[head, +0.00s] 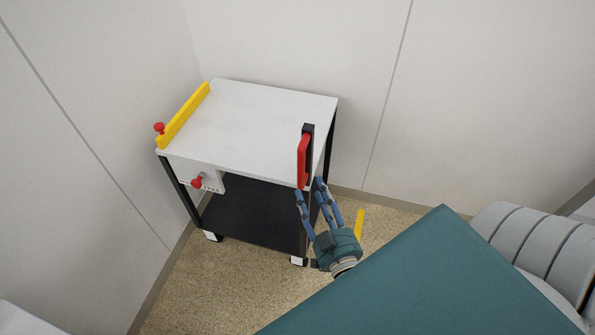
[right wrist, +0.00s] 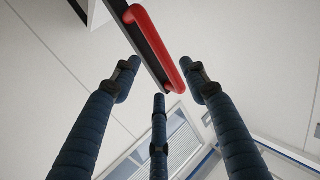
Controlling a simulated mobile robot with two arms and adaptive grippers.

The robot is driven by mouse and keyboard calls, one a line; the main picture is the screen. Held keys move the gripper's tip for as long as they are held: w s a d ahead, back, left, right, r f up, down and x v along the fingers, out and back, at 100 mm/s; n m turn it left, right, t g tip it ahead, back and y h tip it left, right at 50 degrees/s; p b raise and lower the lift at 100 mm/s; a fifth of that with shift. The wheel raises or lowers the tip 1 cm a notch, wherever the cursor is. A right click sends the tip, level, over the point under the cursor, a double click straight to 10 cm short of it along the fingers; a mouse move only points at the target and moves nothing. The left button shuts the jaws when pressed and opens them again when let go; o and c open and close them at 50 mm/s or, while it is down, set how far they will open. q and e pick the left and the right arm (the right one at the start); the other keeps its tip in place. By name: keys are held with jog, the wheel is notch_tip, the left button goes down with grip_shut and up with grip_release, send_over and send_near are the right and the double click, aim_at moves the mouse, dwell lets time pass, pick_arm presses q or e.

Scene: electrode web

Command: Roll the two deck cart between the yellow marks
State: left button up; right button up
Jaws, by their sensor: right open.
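The two deck cart (head: 255,115) has a white top, a dark lower deck (head: 255,212) and black legs, and stands in the wall corner. A red handle (head: 303,160) on a black bar is at its right front corner; it also shows in the right wrist view (right wrist: 158,48). A yellow mark (head: 360,223) is on the floor right of the cart. My right gripper (head: 313,190) is open just below the handle, its fingers apart around empty space in the wrist view. It does not grasp the handle. My left gripper is not in view.
A yellow bar (head: 184,115) with a red knob (head: 159,128) runs along the cart's left edge. Another red knob (head: 197,181) is on the front panel. Walls stand close behind and left. Speckled floor (head: 220,285) is free in front.

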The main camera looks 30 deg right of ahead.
aim_at(304, 171)
jog(key=b+x, duration=0.2)
jog(key=x, duration=0.6)
jog(key=shift+w+f, duration=0.15)
jog(key=shift+w, duration=0.2)
jog(key=shift+w+d, duration=0.2)
jog(key=shift+w, duration=0.1)
jog(key=shift+c, duration=0.5)
grip_shut()
